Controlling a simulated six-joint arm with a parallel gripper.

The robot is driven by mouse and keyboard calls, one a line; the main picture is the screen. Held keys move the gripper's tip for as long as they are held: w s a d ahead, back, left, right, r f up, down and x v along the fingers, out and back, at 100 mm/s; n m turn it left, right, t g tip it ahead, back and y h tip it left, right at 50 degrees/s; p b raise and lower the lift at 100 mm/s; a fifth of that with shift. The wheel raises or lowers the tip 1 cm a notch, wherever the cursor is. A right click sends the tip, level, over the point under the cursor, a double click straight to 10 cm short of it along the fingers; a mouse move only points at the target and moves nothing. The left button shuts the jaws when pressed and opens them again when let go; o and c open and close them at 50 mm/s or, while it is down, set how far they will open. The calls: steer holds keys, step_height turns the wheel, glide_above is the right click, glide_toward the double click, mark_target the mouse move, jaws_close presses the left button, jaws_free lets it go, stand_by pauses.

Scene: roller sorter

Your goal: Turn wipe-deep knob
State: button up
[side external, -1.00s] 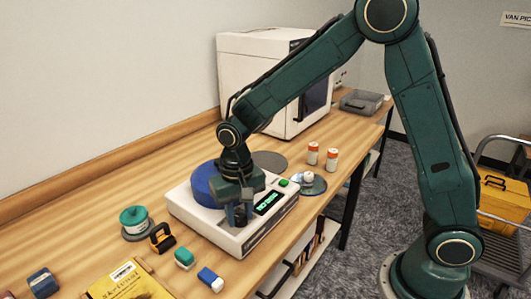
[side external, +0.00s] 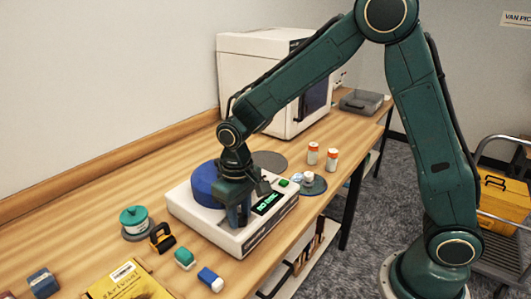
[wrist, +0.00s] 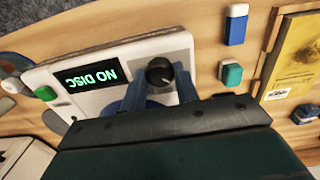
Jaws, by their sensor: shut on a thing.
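The white machine (side external: 192,214) sits on the wooden bench with a dark display (side external: 268,203) reading "NO DISC", also legible in the wrist view (wrist: 88,77). A black round knob (wrist: 159,71) with a pale pointer mark is on its top panel in the wrist view. My gripper (side external: 238,221) is lowered onto the machine's top. In the wrist view its two blue-grey fingers stand on either side of the knob, shut on it. The knob is hidden by my gripper in the side view.
A green button (side external: 283,182) and blue round part (side external: 203,184) are on the machine. Orange-white cylinders (side external: 313,153) and a disc (side external: 313,187) lie to the right.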

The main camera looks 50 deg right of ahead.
mark_target(240, 216)
steer(key=o, duration=1)
step_height(240, 216, up, 14)
steer(key=shift+f, duration=0.1)
stand_by(0.5)
steer(key=s+d+r+t, duration=0.1)
steer(key=s+d+t, duration=0.1)
steer(key=s, duration=0.5)
steer(key=s+d+r+t, duration=0.1)
steer(key=s+d, duration=0.3)
steer(key=s, duration=0.3)
steer(key=s+d+r+t, duration=0.1)
steer(key=s+d+t, duration=0.1)
steer(key=s, duration=0.5)
steer(key=shift+s+d+r+t, duration=0.25)
steer(key=shift+d+r+t, duration=0.1)
steer(key=shift+d, duration=0.25)
